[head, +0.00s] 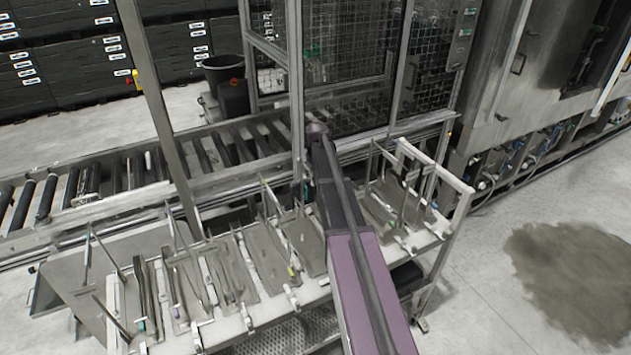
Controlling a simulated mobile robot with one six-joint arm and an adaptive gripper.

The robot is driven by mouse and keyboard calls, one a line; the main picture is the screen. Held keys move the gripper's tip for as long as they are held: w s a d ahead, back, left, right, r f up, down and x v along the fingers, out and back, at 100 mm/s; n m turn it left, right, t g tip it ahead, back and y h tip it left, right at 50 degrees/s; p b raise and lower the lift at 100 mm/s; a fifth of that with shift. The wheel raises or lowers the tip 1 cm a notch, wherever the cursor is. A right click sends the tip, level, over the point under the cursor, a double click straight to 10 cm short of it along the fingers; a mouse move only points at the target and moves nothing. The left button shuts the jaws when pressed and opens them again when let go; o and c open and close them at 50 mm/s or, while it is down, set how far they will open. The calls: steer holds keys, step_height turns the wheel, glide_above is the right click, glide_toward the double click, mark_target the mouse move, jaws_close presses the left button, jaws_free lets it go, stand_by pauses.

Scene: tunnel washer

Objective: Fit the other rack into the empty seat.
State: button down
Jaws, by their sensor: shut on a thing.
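My arm reaches from the bottom middle across the bench to the far side. My gripper (302,188) is small, dark and mostly hidden beside the arm, over the bench's back edge. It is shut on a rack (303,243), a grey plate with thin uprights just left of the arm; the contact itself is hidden. Other similar racks, with metal plates, thin rods and white clips, sit in a row on the bench (262,318). One rack (380,208) stands right of the arm. I cannot tell which seat is empty, as the arm covers part of the row.
A roller conveyor (110,180) runs behind the bench. Metal posts and a wire mesh cage (345,60) stand behind it. A white rail frame (440,172) rises at the bench's right end. A steel machine (510,90) stands at the right. The floor at the lower right is clear but stained.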

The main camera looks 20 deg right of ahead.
steer(key=shift+f+b, duration=0.3)
stand_by(0.8)
steer(key=c, duration=0.7)
jaws_free()
steer(key=shift+r, duration=0.15)
